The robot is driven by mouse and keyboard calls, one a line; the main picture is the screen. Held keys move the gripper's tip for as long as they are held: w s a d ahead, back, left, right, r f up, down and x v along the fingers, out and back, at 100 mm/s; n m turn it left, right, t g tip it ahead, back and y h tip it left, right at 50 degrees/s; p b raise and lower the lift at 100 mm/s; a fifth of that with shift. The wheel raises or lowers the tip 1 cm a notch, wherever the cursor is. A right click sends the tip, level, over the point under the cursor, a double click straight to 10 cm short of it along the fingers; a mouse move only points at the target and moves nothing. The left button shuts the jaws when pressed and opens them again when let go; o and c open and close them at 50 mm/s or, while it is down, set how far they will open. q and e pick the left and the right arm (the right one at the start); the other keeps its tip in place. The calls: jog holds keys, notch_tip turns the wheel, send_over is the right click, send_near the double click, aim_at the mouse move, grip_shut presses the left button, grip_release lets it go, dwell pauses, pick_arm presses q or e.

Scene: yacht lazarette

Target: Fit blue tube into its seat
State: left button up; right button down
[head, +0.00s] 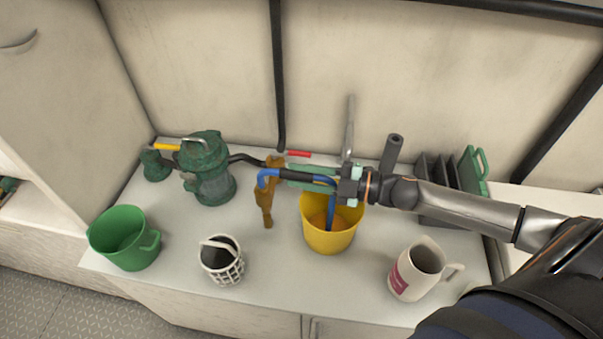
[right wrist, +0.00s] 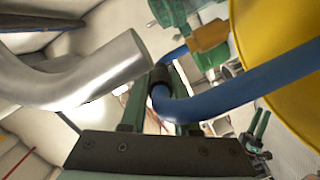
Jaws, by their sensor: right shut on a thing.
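The blue tube (head: 268,178) is bent at both ends and has a black sleeve. My right gripper (head: 293,177) is shut on the tube around that sleeve, above the counter. The tube's left end hooks down beside the brown metal fitting (head: 265,207); its other leg hangs into the yellow bucket (head: 322,240). In the right wrist view the tube (right wrist: 225,100) crosses between the fingers, with the bucket (right wrist: 290,30) close behind. A green pump (head: 212,170) with a dark hose stands at the left. I cannot tell which part is the seat.
A silver bent pipe (right wrist: 95,80) is close to my right fingers. A green bucket (head: 125,240), a lattice cup (head: 222,262) and a white mug (head: 408,272) line the front of the counter. A dark rack (head: 437,205) stands at the right. The front middle of the counter is clear.

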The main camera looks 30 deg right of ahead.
jog(key=c, duration=0.6)
grip_release()
jog(key=shift+s+f, duration=0.1)
jog(key=shift+s+d, duration=0.4)
jog(key=shift+d, duration=0.1)
jog(key=p+v, duration=0.1)
jog(key=v, duration=1)
jog(key=shift+d, duration=0.1)
jog(key=shift+s, duration=0.15)
